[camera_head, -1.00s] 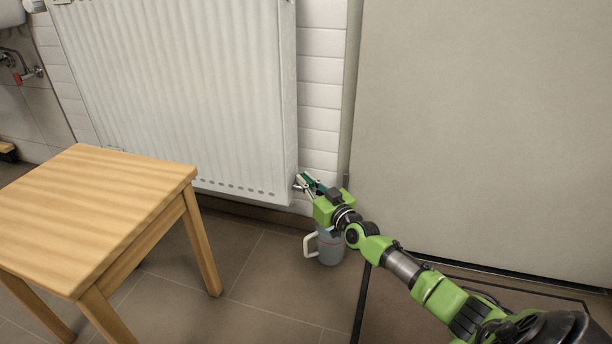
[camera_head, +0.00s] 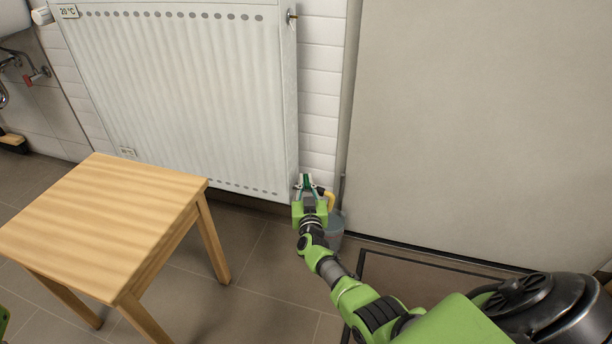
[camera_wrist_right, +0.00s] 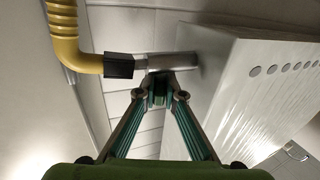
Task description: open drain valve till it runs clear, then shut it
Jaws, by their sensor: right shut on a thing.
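My right gripper (camera_head: 306,182) is at the lower right corner of the white radiator (camera_head: 200,100). In the right wrist view its fingertips (camera_wrist_right: 161,92) are drawn together just below a short grey metal pipe (camera_wrist_right: 168,62) at the radiator's side, shut on what seems to be the drain valve's handle, mostly hidden by the fingers. A black fitting (camera_wrist_right: 118,66) joins the pipe to a bent yellow hose (camera_wrist_right: 66,40). The hose (camera_head: 329,200) reaches down toward a grey jug (camera_head: 335,234) on the floor, partly behind my gripper. The water is not visible.
A wooden stool or small table (camera_head: 105,225) stands at the left, in front of the radiator. A large plain grey panel (camera_head: 470,130) rises at the right. Tiled floor (camera_head: 225,310) is clear between the table and my arm.

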